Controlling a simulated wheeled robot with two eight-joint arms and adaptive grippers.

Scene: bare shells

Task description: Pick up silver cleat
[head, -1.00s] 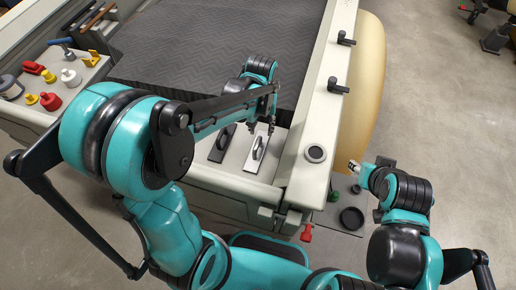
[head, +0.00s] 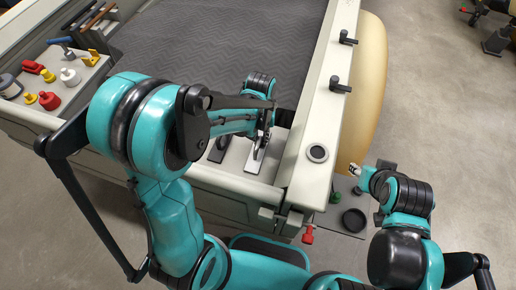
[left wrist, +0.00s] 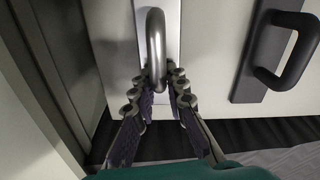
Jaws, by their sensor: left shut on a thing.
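The silver cleat (left wrist: 155,45) is a rounded metal loop on a pale plate. In the head view the cleat (head: 257,152) stands on the light ledge at the near edge of the boat-like shell, partly hidden by my left gripper. My left gripper (left wrist: 157,88) has its two fingers closed on the lower end of the loop, one on each side. In the head view my left gripper (head: 264,137) is over the cleat from behind. The cleat's plate still appears seated on the ledge. My right gripper (head: 354,170) is far to the right, its jaws too small to judge.
A black cleat (left wrist: 285,50) on a dark plate is beside the silver one. The shell's thick right rail (head: 322,120) carries black fittings. A tray at left holds red, yellow and white parts (head: 50,100). A grey quilted floor (head: 215,50) lies behind.

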